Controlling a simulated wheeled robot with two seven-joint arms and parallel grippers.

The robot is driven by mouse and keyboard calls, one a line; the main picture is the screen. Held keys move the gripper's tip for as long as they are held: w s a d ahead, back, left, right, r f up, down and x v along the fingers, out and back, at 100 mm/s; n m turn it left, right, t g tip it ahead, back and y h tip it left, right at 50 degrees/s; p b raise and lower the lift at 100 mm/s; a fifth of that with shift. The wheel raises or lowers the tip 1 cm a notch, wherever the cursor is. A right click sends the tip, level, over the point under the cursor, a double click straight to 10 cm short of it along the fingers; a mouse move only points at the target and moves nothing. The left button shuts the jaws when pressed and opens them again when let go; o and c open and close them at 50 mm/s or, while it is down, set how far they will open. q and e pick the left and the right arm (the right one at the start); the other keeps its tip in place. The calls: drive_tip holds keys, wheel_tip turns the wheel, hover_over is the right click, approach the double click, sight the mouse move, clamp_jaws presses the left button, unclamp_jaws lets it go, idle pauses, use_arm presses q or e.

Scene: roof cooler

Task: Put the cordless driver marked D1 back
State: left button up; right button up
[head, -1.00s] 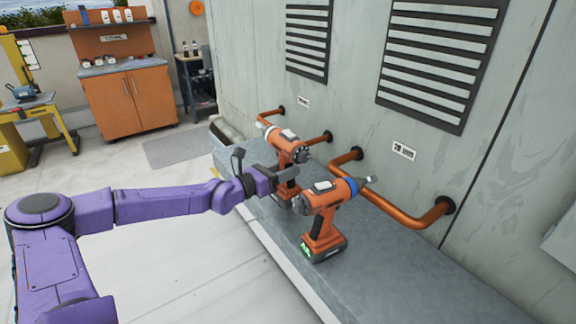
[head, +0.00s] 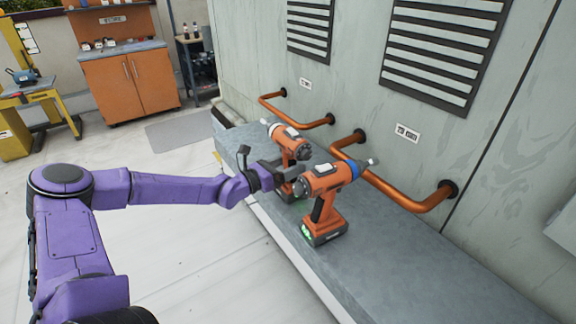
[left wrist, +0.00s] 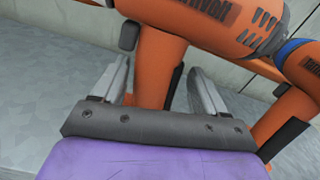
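Two orange cordless drivers show in the head view. The farther driver (head: 286,137) is upright with a green mark low on its base. The nearer driver (head: 330,180) has a blue band near its tip, and its base stands on the grey ledge. I cannot read D1 on either one. My left gripper (head: 285,168) is at the farther driver's handle. In the left wrist view its two fingers (left wrist: 160,85) stand on either side of that orange and black handle (left wrist: 155,70). Whether the farther driver's base touches the ledge is hidden. My right gripper is not in view.
The grey ledge (head: 400,260) is clear at the front right. Copper pipe brackets (head: 400,195) stick out from the wall behind the drivers. An orange cabinet (head: 130,85) and a yellow bench (head: 50,95) stand far back left.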

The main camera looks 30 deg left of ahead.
use_arm(q)
drive_tip(key=shift+r, duration=0.15)
drive_tip(key=shift+s+a+p, duration=0.15)
drive_tip(key=shift+a+p, duration=0.05)
drive_tip(key=shift+p, duration=0.15)
drive_tip(key=p+v, duration=0.8)
drive_tip(key=v, duration=0.3)
drive_tip(key=shift+s, duration=0.3)
idle(0.5)
